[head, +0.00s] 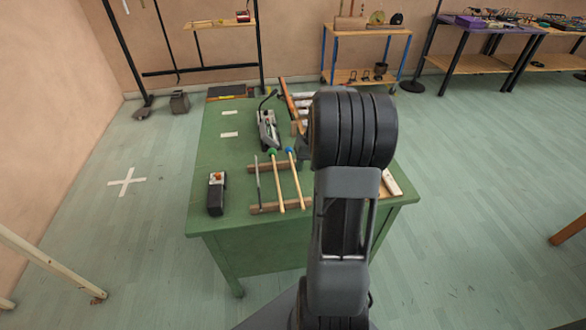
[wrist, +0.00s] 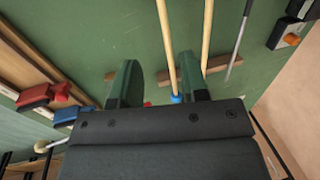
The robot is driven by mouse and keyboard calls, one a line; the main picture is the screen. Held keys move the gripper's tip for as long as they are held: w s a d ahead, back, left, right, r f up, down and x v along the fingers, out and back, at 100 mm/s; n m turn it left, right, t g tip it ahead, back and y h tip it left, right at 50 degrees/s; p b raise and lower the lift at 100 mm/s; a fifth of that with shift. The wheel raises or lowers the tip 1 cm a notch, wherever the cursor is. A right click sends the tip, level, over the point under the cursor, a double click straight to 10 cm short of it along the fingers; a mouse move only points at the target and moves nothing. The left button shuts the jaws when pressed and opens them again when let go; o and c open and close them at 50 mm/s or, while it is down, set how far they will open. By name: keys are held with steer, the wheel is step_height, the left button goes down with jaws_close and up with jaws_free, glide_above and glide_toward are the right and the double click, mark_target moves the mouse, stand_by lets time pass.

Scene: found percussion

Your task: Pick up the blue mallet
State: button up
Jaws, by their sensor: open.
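The blue mallet (head: 296,178) lies on the green table (head: 226,165), its pale handle across two wooden bars and its blue head toward the far side. In the wrist view its blue head (wrist: 177,98) shows low between the fingers, close to the right one, with the handle (wrist: 166,40) running up. My gripper (wrist: 158,72) is open and empty above the mallet. The gap between fingers and mallet is hard to judge. In the head view my arm hides most of the gripper.
A green-headed mallet (head: 276,180) and a thin metal rod (head: 258,182) lie beside the blue mallet on the wooden bars (head: 264,208). A black box with an orange top (head: 216,193) stands at the left. A grey device (head: 267,128) sits behind.

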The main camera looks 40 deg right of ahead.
glide_above(298, 185)
steer(key=s+d, duration=0.1)
step_height(298, 185, down, 4)
steer(key=shift+w+a+f, duration=0.1)
steer(key=shift+a+f, duration=0.05)
steer(key=shift+f, duration=0.7)
steer(key=shift+w+a+f, duration=0.15)
steer(key=shift+a+f, duration=0.05)
steer(key=shift+f, duration=0.65)
steer(key=shift+w+a+f, duration=0.1)
steer(key=shift+a+f, duration=0.05)
steer(key=shift+f, duration=0.7)
jaws_close()
